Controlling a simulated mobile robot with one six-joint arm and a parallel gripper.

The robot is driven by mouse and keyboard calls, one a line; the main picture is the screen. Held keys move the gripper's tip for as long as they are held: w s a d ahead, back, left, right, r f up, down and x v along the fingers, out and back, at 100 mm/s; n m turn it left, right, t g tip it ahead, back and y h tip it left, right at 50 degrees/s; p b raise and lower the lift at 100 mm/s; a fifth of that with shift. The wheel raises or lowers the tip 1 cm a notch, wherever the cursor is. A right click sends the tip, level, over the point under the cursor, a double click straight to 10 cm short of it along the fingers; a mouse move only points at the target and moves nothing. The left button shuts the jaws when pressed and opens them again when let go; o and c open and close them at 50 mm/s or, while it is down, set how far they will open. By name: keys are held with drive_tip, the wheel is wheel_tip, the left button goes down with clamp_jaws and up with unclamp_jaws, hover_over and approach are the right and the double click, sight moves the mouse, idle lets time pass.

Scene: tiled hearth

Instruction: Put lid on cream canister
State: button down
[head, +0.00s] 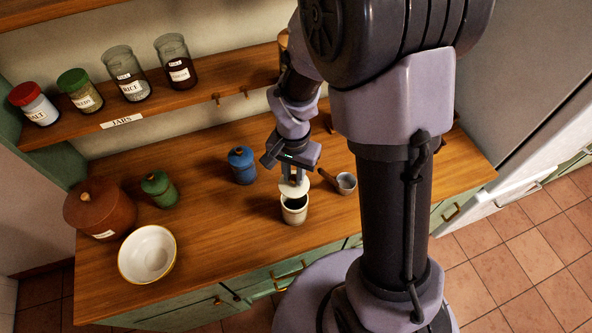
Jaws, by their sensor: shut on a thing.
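The cream canister (294,214) stands upright on the wooden counter, with its dark open mouth showing. My gripper (294,176) is above it, pointing down, shut on the cream lid (292,190). The lid is over the back part of the canister's mouth as seen here. The front of the mouth is uncovered. I cannot tell from this one view how high the lid is above the rim. The knob of the lid is hidden between my fingers.
A blue canister (243,168) stands left of my gripper, and a small pan (346,183) is close on the right. A green canister (160,190), a brown pot (100,212) and a white bowl (147,255) are at the left. Jars stand on the shelf (160,107) behind.

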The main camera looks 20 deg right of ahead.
sight(294, 187)
drive_tip(key=shift+f, duration=0.1)
drive_tip(key=shift+f+b, duration=2.95)
drive_tip(key=shift+b, duration=0.1)
drive_tip(key=shift+d+f+b, duration=0.1)
drive_tip(key=shift+f+b, duration=0.85)
drive_tip(key=shift+b, duration=0.05)
drive_tip(key=c, duration=1.2)
unclamp_jaws()
drive_tip(key=shift+r, duration=0.2)
drive_tip(key=shift+r+p, duration=1.7)
drive_tip(key=shift+r, duration=0.4)
